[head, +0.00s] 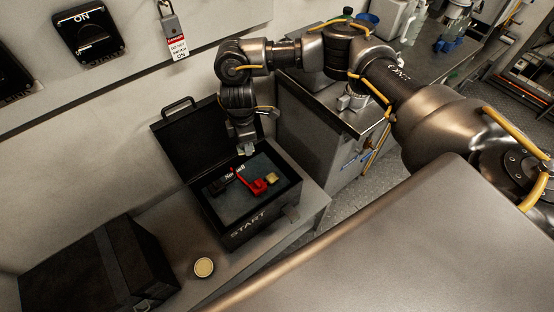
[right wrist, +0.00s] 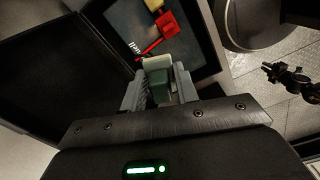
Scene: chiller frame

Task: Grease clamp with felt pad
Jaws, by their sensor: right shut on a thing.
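My right gripper (head: 246,149) hangs over the back right part of an open black box marked START (head: 248,229). In the right wrist view its fingers (right wrist: 160,88) are shut on a felt pad, a cream strip (right wrist: 157,62) on a dark green block (right wrist: 159,84). A red piece with a thin arm (head: 258,186), perhaps the clamp, lies in the box; it also shows in the right wrist view (right wrist: 172,24). A round tin with pale yellow contents (head: 203,267), perhaps grease, stands left of the box. My left gripper is out of view.
The box's raised lid (head: 195,138) stands behind. A closed black case (head: 90,270) is at left. The bench around the tin is clear.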

